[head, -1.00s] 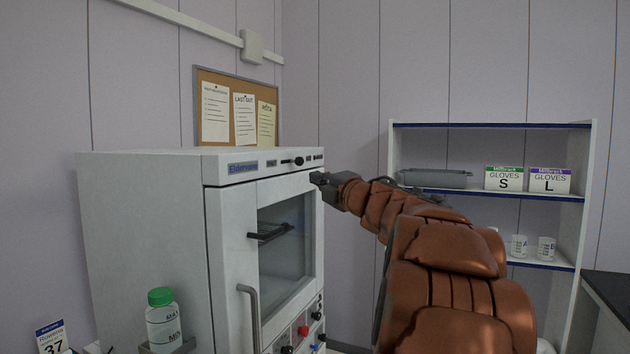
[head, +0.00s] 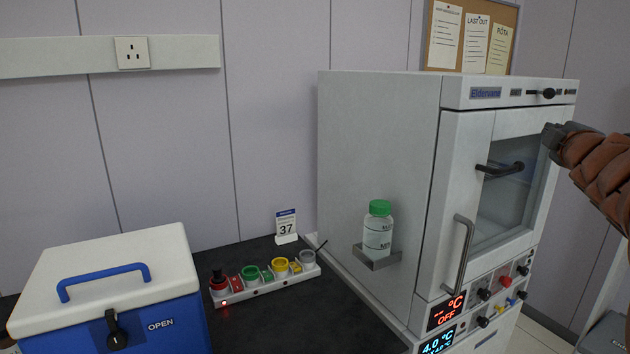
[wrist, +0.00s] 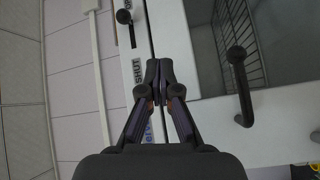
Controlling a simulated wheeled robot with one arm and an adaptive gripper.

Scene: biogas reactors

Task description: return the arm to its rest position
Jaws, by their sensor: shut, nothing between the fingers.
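My gripper (head: 556,134) is at the right of the head view, at the end of my brown arm. It is in front of the upper right part of the white cabinet (head: 380,140), below its top panel. In the wrist view my gripper (wrist: 157,82) points at the cabinet front, its fingertips together and nothing between them. A black knob (wrist: 124,17) and the word SHUT show beside the fingers. A dark door handle (wrist: 238,80) is to their right. Most of my arm is out of the head view.
A bottle with a green cap (head: 378,230) stands on a bracket at the cabinet's side. A blue cool box with white lid (head: 110,290) is at the left. A rack of coloured-top containers (head: 265,280) sits on the dark bench, with a calendar (head: 286,225) behind.

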